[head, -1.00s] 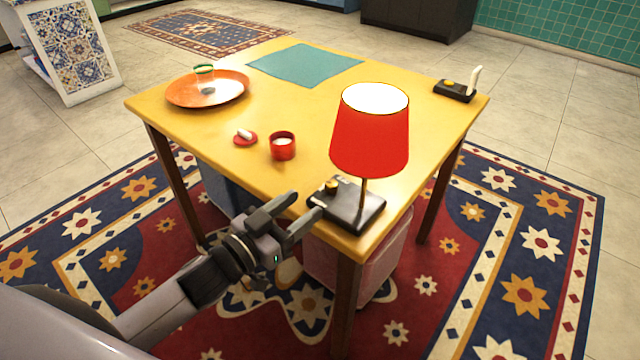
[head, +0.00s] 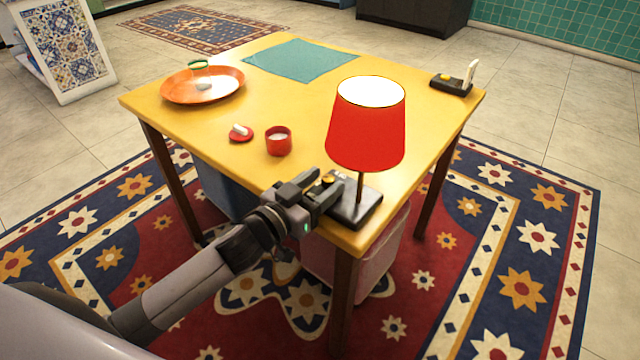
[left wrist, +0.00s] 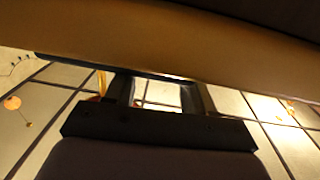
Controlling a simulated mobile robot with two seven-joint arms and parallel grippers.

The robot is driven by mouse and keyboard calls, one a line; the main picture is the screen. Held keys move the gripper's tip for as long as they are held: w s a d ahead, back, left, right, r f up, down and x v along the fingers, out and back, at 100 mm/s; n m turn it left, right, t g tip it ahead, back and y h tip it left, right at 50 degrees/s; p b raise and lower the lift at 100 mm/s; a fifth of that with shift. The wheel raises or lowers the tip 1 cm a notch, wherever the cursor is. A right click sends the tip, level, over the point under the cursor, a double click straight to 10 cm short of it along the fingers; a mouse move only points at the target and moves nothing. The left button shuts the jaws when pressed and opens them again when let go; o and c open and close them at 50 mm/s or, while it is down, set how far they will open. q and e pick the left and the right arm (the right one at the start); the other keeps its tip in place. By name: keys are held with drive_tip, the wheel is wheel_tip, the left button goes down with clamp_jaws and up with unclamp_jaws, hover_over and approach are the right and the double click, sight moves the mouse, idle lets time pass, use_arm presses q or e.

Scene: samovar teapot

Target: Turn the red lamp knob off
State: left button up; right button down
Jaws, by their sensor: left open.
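The red lamp (head: 366,125) stands at the table's near right corner. Its shade is bright, with a white glow at the open top. Its black base (head: 358,210) carries a small yellow knob (head: 327,181) on the left side. My left gripper (head: 328,188) is open, with its fingertips at the knob's side of the base. I cannot tell whether a finger touches the knob. In the left wrist view the two fingers (left wrist: 160,90) stand apart; neither lamp nor knob can be made out there. My right gripper is not in view.
The yellow table (head: 215,130) holds a red cup (head: 278,143), a small red dish (head: 240,135), an orange plate (head: 180,88), a teal cloth (head: 300,60) and a second black base with a yellow knob (head: 450,84). A bin (head: 375,262) stands under the near corner.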

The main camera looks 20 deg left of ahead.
use_arm(q)
clamp_jaws()
